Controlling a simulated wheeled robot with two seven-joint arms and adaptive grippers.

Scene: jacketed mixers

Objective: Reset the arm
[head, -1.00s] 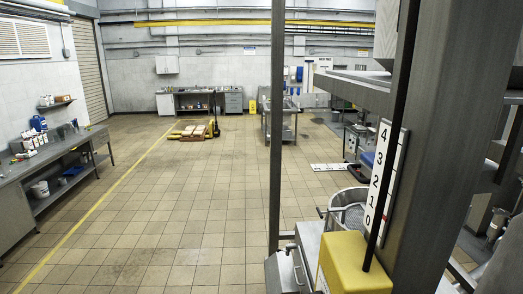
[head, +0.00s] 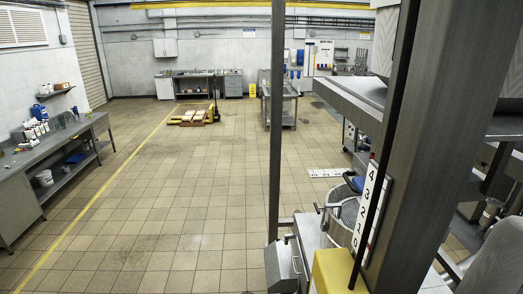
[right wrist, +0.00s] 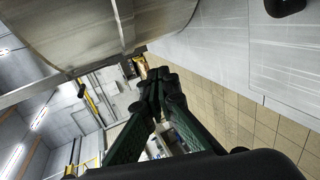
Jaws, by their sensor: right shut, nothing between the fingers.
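My right gripper (right wrist: 158,82) shows in the right wrist view, its two dark green fingers meeting at the tips with nothing between them. It is in free air beside large grey metal surfaces. Neither gripper shows in the head view, and my left gripper is in no view. A grey rounded form at the lower right of the head view cannot be made out clearly.
A thick steel column (head: 405,150) with a numbered scale (head: 372,205) and a yellow block (head: 336,272) stands close at right. A workbench (head: 60,160) lines the left wall. A pallet truck (head: 195,117) and a steel cart (head: 278,105) stand farther back. The tiled floor (head: 160,200) between is clear.

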